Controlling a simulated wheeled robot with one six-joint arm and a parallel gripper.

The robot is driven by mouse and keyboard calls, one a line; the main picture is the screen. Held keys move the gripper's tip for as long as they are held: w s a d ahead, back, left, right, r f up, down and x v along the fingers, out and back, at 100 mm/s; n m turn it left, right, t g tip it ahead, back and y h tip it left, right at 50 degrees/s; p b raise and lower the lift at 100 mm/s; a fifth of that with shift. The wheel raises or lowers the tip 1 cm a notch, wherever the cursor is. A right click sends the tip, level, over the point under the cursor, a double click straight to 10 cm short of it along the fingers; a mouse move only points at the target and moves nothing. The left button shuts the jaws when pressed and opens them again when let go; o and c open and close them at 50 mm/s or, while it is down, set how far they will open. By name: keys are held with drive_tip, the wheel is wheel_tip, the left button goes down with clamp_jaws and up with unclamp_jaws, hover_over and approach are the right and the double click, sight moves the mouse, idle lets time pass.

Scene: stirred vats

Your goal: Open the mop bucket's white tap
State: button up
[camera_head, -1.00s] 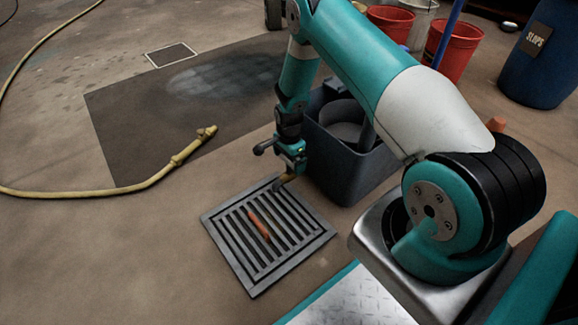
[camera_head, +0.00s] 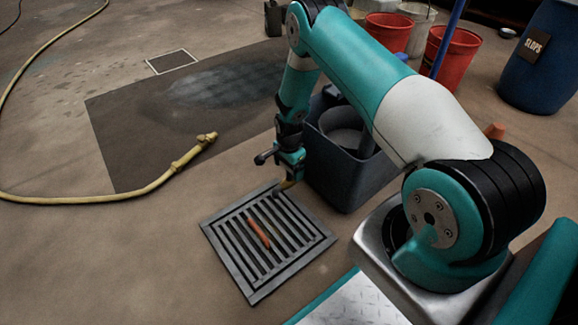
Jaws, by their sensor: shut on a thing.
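The mop bucket (camera_head: 345,178) is a dark blue-grey square tub on the floor, with a round grey part (camera_head: 345,130) inside it. My gripper (camera_head: 288,176) points down at the bucket's left side, above the edge of the floor grate. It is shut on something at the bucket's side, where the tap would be. The gripper and wrist cover that spot, and I cannot make out any white tap. A small brownish-yellow piece shows just below the jaws.
A square metal floor grate (camera_head: 234,243) lies below my gripper, with an orange stick-like object (camera_head: 259,233) on it. A yellow hose (camera_head: 150,186) lies at left. Red buckets (camera_head: 455,54) and a blue barrel labelled SLOPS (camera_head: 545,75) stand at the back right.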

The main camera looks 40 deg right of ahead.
drive_tip(key=n+p, duration=0.2)
drive_tip(key=n, duration=0.1)
drive_tip(key=shift+r+n, duration=0.15)
drive_tip(key=shift+n, duration=0.25)
drive_tip(key=n+p, duration=0.2)
drive_tip(key=n, duration=0.2)
drive_tip(key=shift+n, duration=0.3)
drive_tip(key=n+p, duration=0.1)
drive_tip(key=n, duration=0.3)
drive_tip(key=shift+n+p, duration=0.3)
drive_tip(key=shift+p, duration=0.1)
drive_tip(key=shift+n+p, duration=0.4)
drive_tip(key=shift+n, duration=1.8)
drive_tip(key=o, duration=0.7)
drive_tip(key=shift+o, duration=0.2)
wheel_tip(320, 180, up, 17)
drive_tip(key=p, duration=0.7)
drive_tip(key=shift+r, duration=0.1)
